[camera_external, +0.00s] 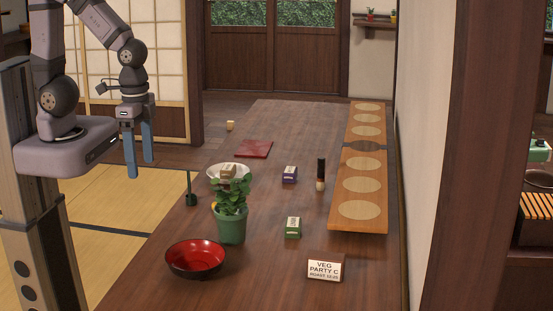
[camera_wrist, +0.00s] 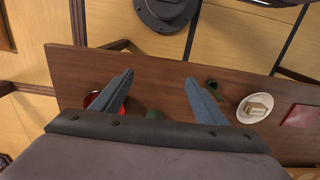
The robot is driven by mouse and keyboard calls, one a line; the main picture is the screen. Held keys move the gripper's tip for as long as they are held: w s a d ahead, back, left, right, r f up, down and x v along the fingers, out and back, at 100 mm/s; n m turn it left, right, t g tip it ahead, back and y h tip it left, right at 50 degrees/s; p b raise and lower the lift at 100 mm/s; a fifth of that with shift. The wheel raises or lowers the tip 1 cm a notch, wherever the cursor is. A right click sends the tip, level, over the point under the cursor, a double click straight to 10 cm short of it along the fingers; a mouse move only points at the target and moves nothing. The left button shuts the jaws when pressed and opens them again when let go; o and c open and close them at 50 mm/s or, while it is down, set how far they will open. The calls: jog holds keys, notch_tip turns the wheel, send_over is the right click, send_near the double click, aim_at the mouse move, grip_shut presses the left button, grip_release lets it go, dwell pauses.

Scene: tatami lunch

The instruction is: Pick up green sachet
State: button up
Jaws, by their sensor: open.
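A small green sachet (camera_external: 293,227) with a pale top lies on the dark wooden table (camera_external: 270,270), right of the potted plant in the external view. I cannot make it out in the wrist view. My gripper (camera_external: 140,168) is open and empty, its two blue fingers pointing down, left of the table and well away from the sachet. In the wrist view my gripper (camera_wrist: 158,85) shows its fingers spread apart over the table's edge.
A potted plant (camera_external: 231,222) and a red bowl (camera_external: 196,260) stand left of the sachet. A purple sachet (camera_external: 290,174), a dark bottle (camera_external: 320,172), a white plate (camera_external: 213,171), a sign (camera_external: 325,268) and a raised board (camera_external: 344,217) are around it.

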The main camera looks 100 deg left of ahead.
jog(key=w+a+r+n+t+h+b, duration=0.15)
jog(key=w+n+h+b, duration=0.35)
jog(key=w+n+b, duration=1.05)
jog(key=w+a+r+n+t+h+b, duration=0.2)
jog(key=w+a+n+t+h+b, duration=0.35)
jog(key=w+a+n+b, duration=0.65)
jog(key=m+p, duration=0.3)
send_near(290, 220)
jog(key=shift+x, duration=1.1)
jog(key=shift+b+x, duration=0.7)
jog(key=shift+x, duration=2.95)
jog(key=c, duration=1.5)
